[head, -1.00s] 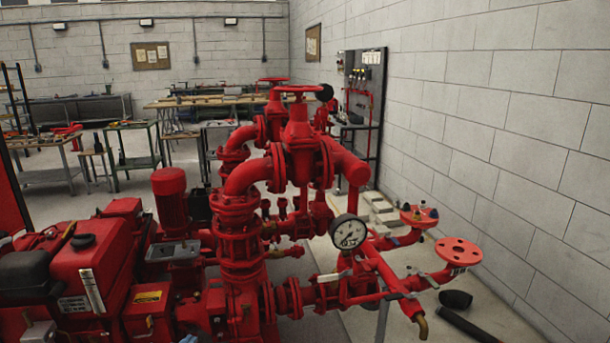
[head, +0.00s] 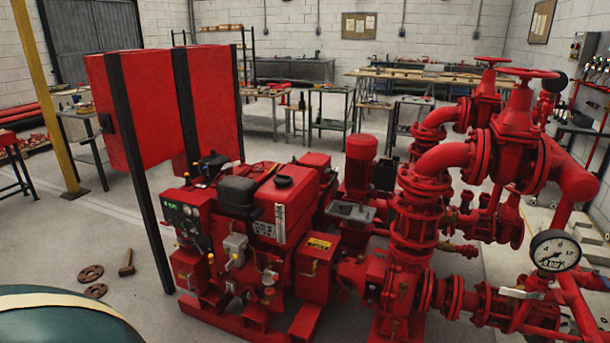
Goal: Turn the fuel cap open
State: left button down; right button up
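The black fuel cap (head: 283,181) sits on top of the red fuel tank (head: 283,208) of the engine, near the middle of the head view. It looks seated on the tank; its exact turn is too small to tell. A dark lever-like piece (head: 266,174) lies just left of the cap. A black rounded part (head: 237,195) stands left of the tank. Neither of my grippers is in view.
Red pump pipes (head: 420,230) with a pressure gauge (head: 555,251) stand right of the engine. Red cabinets (head: 150,110) stand behind it on black posts. A dark green rounded surface (head: 60,320) fills the bottom left corner.

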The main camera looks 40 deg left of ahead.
aim_at(280, 179)
jog(key=i+j, duration=0.15)
jog(key=j, duration=0.2)
jog(key=i+j+z, duration=0.15)
jog(key=j, duration=0.25)
jog(key=i+j, duration=0.1)
jog(key=j, duration=0.3)
jog(key=i+j+z, duration=0.1)
jog(key=j, duration=0.25)
jog(key=i+j+z, duration=0.1)
jog(key=j, duration=0.3)
